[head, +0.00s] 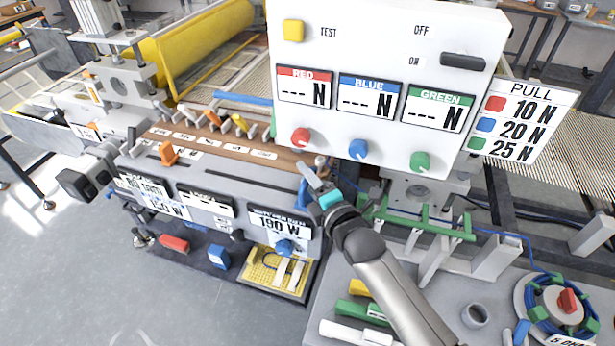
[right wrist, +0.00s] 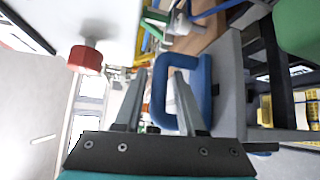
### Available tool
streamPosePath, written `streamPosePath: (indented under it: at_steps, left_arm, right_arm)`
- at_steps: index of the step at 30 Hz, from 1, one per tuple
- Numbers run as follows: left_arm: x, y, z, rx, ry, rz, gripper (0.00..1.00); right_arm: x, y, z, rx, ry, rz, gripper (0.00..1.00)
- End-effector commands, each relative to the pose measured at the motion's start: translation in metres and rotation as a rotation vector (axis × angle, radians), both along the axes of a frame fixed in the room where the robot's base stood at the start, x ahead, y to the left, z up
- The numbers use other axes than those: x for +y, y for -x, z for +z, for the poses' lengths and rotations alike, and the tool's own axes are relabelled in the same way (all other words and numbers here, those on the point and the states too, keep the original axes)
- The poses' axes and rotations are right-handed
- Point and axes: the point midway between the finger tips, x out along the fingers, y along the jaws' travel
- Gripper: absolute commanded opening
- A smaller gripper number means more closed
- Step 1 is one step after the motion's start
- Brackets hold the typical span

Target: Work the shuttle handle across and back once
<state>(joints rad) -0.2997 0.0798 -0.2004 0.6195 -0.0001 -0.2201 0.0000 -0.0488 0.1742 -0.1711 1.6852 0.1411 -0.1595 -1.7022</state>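My right gripper (head: 312,180) is at the right end of the machine's front, below the large white panel. In the right wrist view its two fingers (right wrist: 160,75) are apart. A blue U-shaped handle (right wrist: 204,85) is close to the fingers there, partly behind the right one; I cannot tell whether they touch. The blue handle (head: 303,193) also shows as a small piece beside the gripper in the head view. An orange handle (head: 168,153) stands at the left of the machine's front top. No label shows which is the shuttle handle.
The white panel (head: 390,60) with red, blue and green knobs overhangs the gripper closely. A row of small coloured levers (head: 240,124) stands on the brown strip. A red knob (right wrist: 86,58) is left of the fingers.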

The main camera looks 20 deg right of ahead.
Motion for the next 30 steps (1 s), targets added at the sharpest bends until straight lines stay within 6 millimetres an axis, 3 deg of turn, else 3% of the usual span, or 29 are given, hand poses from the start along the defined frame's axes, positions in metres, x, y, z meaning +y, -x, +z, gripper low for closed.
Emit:
streamPosePath:
  at_steps: [1, 10, 30]
  left_arm:
    - [0.0001, 0.0004, 0.0000, 0.001, 0.000, 0.000, 0.50]
    - [0.0002, 0.0008, -0.0001, 0.001, 0.000, 0.000, 0.50]
    - [0.0002, 0.0007, 0.0000, 0.001, 0.000, 0.001, 0.50]
  right_arm:
    - [-0.0002, 0.0002, -0.0001, 0.000, 0.000, 0.000, 0.32]
    - [-0.0003, 0.0003, 0.0000, 0.000, 0.000, 0.000, 0.00]
    - [-0.0005, 0.0002, -0.0001, 0.000, 0.001, 0.000, 0.00]
